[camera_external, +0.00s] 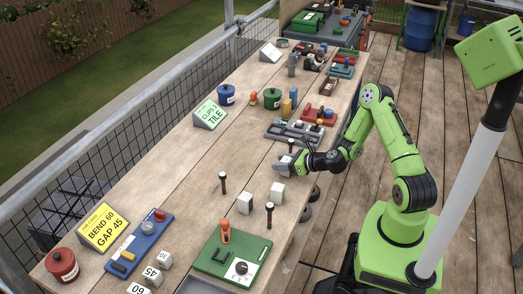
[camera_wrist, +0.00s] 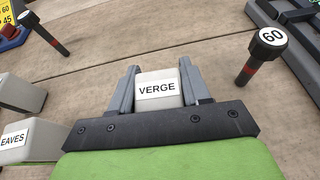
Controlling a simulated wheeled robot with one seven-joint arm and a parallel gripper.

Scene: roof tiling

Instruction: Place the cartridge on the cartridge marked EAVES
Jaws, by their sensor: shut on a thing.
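My gripper (camera_external: 285,163) is low over the middle of the long wooden table. In the wrist view its two grey fingers (camera_wrist: 157,90) are closed on the sides of a pale cartridge marked VERGE (camera_wrist: 157,87). I cannot tell whether this cartridge touches the table. The pale cartridge marked EAVES (camera_wrist: 14,140) is at the lower left of the wrist view, partly cut off; it appears to be the right-hand white block (camera_external: 277,193) in the external view. Another pale block (camera_external: 245,203) stands beside it; it also shows in the wrist view (camera_wrist: 20,98), its marking hidden.
A black-topped peg marked 60 (camera_wrist: 270,40) stands right of the gripper, beside a grey tray (camera_external: 294,132). Other pegs stand at left (camera_external: 222,183) and near the blocks (camera_external: 269,214). A green board (camera_external: 230,258) lies nearer. Bare wood separates the gripper from the blocks.

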